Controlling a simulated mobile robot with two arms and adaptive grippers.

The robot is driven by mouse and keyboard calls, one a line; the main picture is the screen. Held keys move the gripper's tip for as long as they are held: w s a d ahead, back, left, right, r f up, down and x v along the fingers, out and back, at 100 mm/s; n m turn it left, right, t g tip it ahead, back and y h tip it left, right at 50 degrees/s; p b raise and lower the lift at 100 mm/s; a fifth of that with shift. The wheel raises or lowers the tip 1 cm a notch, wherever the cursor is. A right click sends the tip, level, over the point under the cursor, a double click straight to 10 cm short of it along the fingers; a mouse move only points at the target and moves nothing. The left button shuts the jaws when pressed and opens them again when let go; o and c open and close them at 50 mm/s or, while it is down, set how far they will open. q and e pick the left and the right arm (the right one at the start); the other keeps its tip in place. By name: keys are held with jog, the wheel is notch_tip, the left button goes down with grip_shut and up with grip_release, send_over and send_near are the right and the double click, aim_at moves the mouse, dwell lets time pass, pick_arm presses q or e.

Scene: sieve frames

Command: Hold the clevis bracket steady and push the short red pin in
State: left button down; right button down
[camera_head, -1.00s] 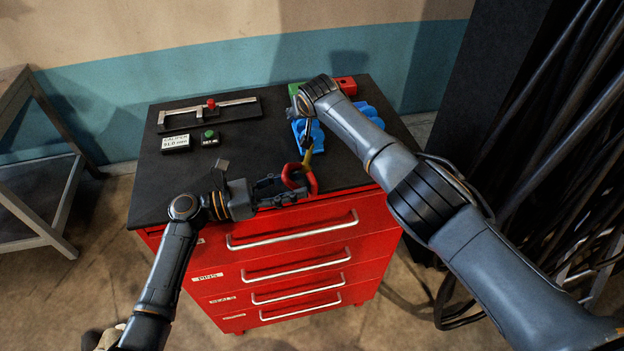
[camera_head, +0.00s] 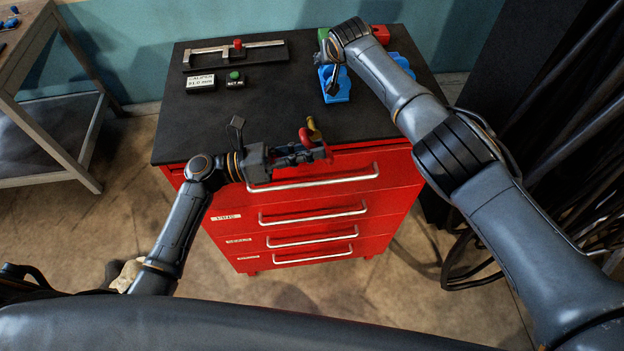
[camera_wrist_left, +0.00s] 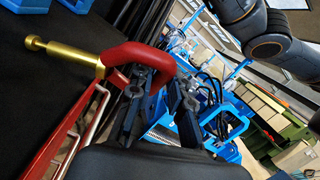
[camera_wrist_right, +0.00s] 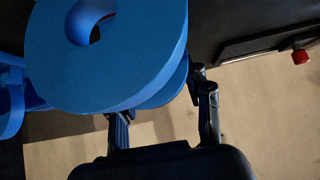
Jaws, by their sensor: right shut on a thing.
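A red U-shaped bracket (camera_head: 322,141) is at my left gripper (camera_head: 308,153), by the front edge of the cabinet top. In the left wrist view the bracket (camera_wrist_left: 137,54) curves over one finger and its end lies between the fingers of the left gripper (camera_wrist_left: 160,88). A brass pin (camera_wrist_left: 62,52) with a round head sticks out of the bracket's other end. My right gripper (camera_head: 333,82) is at the blue scalloped holder (camera_head: 342,92). In the right wrist view a blue holed piece (camera_wrist_right: 145,50) covers the right gripper's fingertips. I cannot make out a short red pin.
The red drawer cabinet (camera_head: 300,190) has a black top (camera_head: 260,110). A red block (camera_head: 380,34) stands behind. The top's middle is clear.

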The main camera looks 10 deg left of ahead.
pick_arm(q)
jog(key=w+d+f+n+t+y, duration=0.1)
jog(key=d+f+n+t+y, duration=0.65)
jog(key=n+t+y, duration=0.35)
jog(key=s+a+r+n+y, duration=0.5)
jog(key=s+n+y, duration=0.3)
jog(key=n+y, duration=0.4)
jog(key=shift+m+y, duration=0.3)
jog(key=shift+y, duration=0.3)
jog(key=shift+f+x, duration=0.15)
jog(key=shift+x, duration=1.05)
jog(key=shift+f+x, duration=0.15)
jog(key=shift+x, duration=1)
jog(key=shift+d, duration=0.1)
jog(key=c, duration=1.8)
grip_release()
jog(key=shift+c, duration=0.2)
grip_shut()
jog(key=shift+x, duration=1.4)
